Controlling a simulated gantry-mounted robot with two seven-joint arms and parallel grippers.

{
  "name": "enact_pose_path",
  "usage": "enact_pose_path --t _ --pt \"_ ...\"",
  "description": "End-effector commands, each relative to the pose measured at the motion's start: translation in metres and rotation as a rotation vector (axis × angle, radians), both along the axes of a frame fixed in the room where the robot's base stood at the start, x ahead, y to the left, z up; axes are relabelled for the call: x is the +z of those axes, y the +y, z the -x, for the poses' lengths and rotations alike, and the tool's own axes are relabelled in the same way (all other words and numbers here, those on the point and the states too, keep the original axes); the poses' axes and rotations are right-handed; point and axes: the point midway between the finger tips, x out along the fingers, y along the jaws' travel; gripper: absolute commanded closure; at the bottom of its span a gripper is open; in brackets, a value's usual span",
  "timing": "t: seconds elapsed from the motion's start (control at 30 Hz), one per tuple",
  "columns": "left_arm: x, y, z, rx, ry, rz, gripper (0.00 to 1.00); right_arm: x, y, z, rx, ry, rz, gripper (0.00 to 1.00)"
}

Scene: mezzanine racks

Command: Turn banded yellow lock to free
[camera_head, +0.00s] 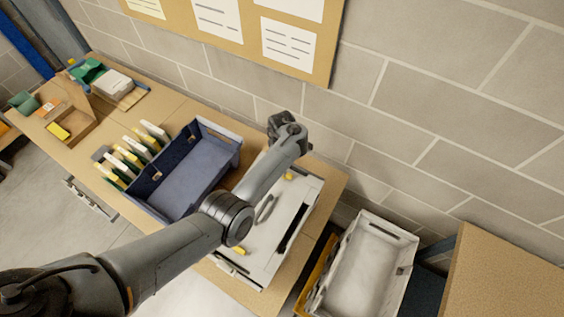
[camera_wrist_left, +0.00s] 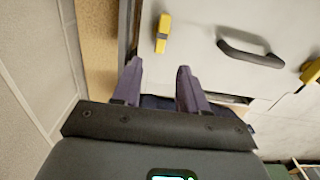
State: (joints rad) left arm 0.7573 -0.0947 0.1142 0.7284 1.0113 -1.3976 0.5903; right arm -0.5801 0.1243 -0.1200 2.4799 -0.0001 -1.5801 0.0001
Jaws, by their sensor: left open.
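A white case (camera_head: 262,238) with a dark handle (camera_head: 266,208) lies on the bench. One yellow lock (camera_head: 289,176) is near its far edge and another yellow lock (camera_head: 240,250) near its front left. In the left wrist view the first yellow lock (camera_wrist_left: 162,33) stands upright, left of the handle (camera_wrist_left: 250,53), and the second yellow lock (camera_wrist_left: 311,72) is slanted at the right edge. I cannot tell clearly which is banded. My left gripper (camera_wrist_left: 159,66) is open and empty, its fingertips apart from both locks. In the head view my arm hides part of the case. My right gripper is out of view.
A blue-grey bin (camera_head: 190,175) stands left of the case, beside a row of upright files (camera_head: 130,155). A block wall (camera_head: 400,100) rises behind the bench. A grey-white crate (camera_head: 365,262) stands right of the bench.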

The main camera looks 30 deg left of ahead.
Motion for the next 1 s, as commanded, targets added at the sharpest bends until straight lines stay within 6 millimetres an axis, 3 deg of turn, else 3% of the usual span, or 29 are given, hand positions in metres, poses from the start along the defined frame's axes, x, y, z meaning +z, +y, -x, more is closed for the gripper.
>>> enact_pose_path --t 0.1,0.33,0.8,1.0 --pt "0.015 0.001 0.0 0.001 0.0 -0.003 0.57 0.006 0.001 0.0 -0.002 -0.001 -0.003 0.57" --pt "0.024 0.0 0.0 0.001 0.001 -0.001 0.57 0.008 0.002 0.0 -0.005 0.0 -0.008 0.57" --pt "0.022 0.001 0.002 -0.009 -0.002 -0.001 0.57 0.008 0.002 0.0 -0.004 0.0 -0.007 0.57" --pt "0.008 0.01 0.017 -0.13 -0.033 -0.012 0.57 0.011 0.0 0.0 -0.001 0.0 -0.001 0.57"
